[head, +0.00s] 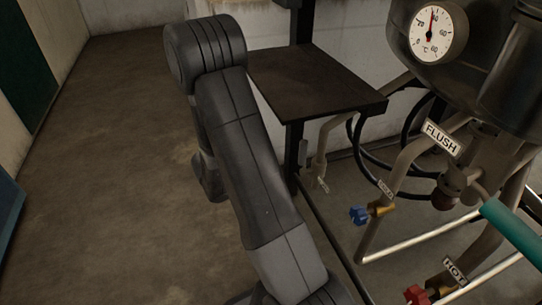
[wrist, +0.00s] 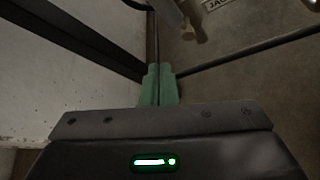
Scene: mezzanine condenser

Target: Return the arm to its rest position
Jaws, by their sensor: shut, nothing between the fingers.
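My arm (head: 245,160) rises from the bottom of the head view to a dark elbow (head: 205,55) at the upper middle. From there a further link folds down behind it, partly hidden, and its lower end (head: 207,178) shows left of the upper link. In the wrist view my gripper (wrist: 158,72) shows as two green fingers shut together with nothing between them. I cannot make out the fingers in the head view.
A dark shelf (head: 320,82) on a post stands right of my arm. Further right are a tank with a dial gauge (head: 433,34), pipes, a blue-handled valve (head: 359,214), a red-handled valve (head: 417,294) and a FLUSH tag (head: 442,138). The floor at left is clear.

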